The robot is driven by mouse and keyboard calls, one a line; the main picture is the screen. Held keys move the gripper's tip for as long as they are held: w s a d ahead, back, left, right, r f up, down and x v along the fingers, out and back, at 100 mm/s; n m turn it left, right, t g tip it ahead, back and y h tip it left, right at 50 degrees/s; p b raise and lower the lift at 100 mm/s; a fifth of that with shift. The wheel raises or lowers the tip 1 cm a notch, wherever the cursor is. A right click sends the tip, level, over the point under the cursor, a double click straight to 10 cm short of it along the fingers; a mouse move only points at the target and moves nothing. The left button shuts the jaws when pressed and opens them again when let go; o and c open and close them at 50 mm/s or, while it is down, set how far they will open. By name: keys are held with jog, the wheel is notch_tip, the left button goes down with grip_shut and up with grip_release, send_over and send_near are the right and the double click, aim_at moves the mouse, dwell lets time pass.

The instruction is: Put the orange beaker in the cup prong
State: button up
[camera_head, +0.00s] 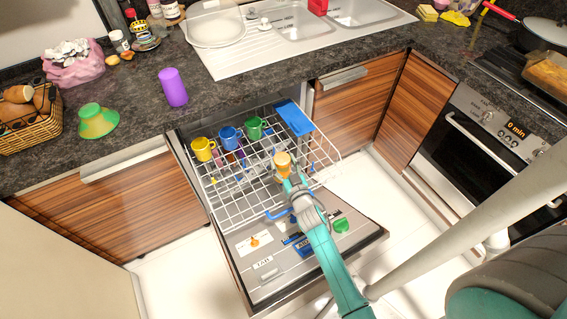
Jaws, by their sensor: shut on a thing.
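My gripper (286,175) is shut on the orange beaker (282,158) and holds it over the right part of the white wire dishwasher rack (225,199). The beaker looks roughly upright, with its pale opening facing up. Its lower part is partly hidden by the gripper. A yellow mug (202,148), a blue mug (230,138) and a green mug (254,128) stand in a row along the back of the rack. I cannot make out which single prong lies under the beaker, or whether the beaker touches the wires.
A blue flat item (295,117) lies at the rack's back right corner. The open dishwasher door (290,284) below carries several small items. White floor is free to the right.

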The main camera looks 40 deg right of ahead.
jog(key=shift+f, duration=1.5)
dwell(6.1)
jog(key=shift+r, duration=0.2)
